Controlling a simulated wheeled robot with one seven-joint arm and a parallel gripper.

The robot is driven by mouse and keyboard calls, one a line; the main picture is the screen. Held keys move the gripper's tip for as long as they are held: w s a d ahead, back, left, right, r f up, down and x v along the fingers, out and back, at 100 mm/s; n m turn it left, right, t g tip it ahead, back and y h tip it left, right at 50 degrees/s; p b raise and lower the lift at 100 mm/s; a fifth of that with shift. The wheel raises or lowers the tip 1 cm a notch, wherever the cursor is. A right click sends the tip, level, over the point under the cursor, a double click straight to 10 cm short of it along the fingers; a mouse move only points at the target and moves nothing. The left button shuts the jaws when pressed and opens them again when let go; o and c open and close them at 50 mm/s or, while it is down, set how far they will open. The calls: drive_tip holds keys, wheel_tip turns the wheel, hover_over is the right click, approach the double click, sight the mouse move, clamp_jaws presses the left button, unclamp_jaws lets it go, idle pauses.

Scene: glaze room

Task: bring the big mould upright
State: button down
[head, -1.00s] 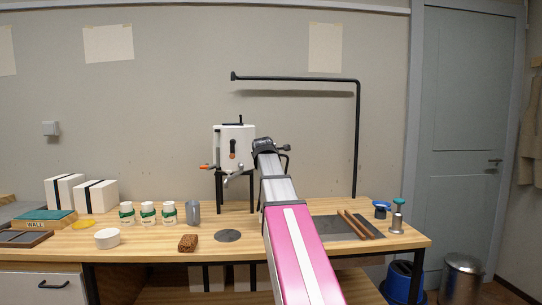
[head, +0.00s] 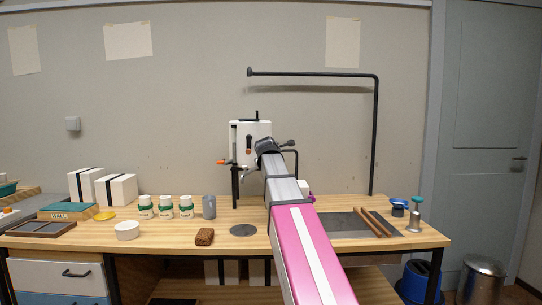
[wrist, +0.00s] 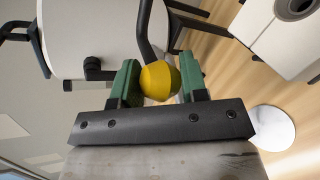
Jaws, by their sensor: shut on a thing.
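The white block-like body (head: 250,135) stands on black legs at the back of the bench, with an orange-tipped lever (head: 222,161) at its left; I take it for the big mould in its stand. In the wrist view a wide white face (wrist: 95,35) is close, beside a black lever ending in a yellow ball knob (wrist: 158,79). My gripper (wrist: 160,82) is shut on this knob, a green finger on each side. A white block with a dark round opening (wrist: 297,7) is at the top right. My arm hides the gripper's tips and the body's right side in the head view.
Two black-strapped white blocks (head: 115,190), several green-labelled jars (head: 166,207) and a grey mug (head: 209,206) stand left on the bench. A brown block (head: 204,237) and a grey disc (head: 243,230) lie in front. A black pipe frame (head: 373,135) rises at right.

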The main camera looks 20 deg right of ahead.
drive_tip(key=shift+a+f, duration=0.15)
drive_tip(key=shift+a, duration=0.05)
drive_tip(key=c, duration=0.7)
unclamp_jaws()
drive_tip(key=shift+w+a, duration=0.1)
drive_tip(key=shift+o, duration=0.2)
drive_tip(key=v, duration=1.1)
drive_tip(key=shift+w, duration=0.1)
